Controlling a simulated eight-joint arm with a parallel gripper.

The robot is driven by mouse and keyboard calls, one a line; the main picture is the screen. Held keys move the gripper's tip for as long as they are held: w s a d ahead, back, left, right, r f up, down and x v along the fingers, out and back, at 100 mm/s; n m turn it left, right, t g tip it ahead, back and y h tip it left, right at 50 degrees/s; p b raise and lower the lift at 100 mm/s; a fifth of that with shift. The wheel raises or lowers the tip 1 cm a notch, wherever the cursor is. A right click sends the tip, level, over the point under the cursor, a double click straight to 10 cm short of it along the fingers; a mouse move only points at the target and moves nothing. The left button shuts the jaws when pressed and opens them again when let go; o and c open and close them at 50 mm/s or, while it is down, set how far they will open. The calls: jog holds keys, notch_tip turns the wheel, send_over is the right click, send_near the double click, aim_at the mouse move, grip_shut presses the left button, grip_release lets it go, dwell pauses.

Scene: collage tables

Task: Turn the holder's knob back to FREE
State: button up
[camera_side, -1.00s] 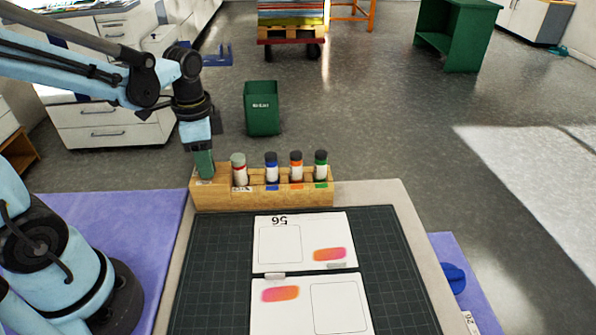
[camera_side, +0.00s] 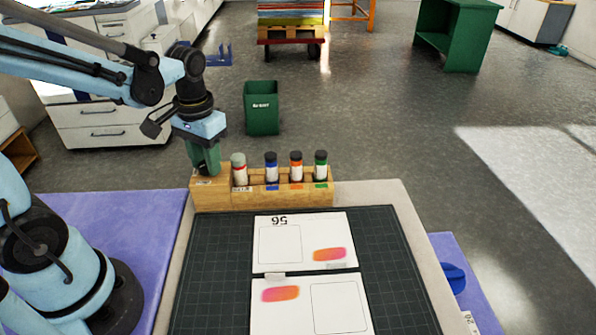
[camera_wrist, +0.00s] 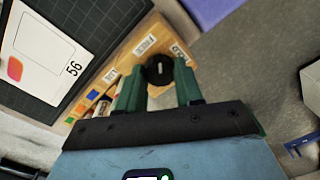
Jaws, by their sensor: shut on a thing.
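The wooden holder (camera_side: 265,197) stands along the far edge of the dark mat, with several capped bottles in a row. In the wrist view the black round knob (camera_wrist: 158,70) sits at the end of the holder (camera_wrist: 128,62), with a small pale mark on its top. My gripper (camera_side: 207,171) points down at the holder's left end. Its green fingers (camera_wrist: 158,84) are shut on the knob, one on each side. Pale labels (camera_wrist: 144,45) lie around the knob; their wording is too small to read surely. The side view hides the knob behind the fingers.
A bottle with a grey cap (camera_side: 239,168) stands just right of my gripper. Blue, orange and green ones stand farther right. Two printed cards (camera_side: 305,242) lie on the cutting mat (camera_side: 215,270). A green bin (camera_side: 262,110) stands on the floor behind.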

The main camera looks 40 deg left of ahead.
jog(key=n, duration=0.4)
jog(key=shift+w+n, duration=0.1)
jog(key=shift+n, duration=2.1)
jog(key=o, duration=1)
jog(key=shift+o, duration=0.2)
jog(key=shift+r, duration=0.1)
notch_tip(320, 180, up, 12)
jog(key=shift+w+d, duration=0.1)
jog(key=shift+d, duration=0.05)
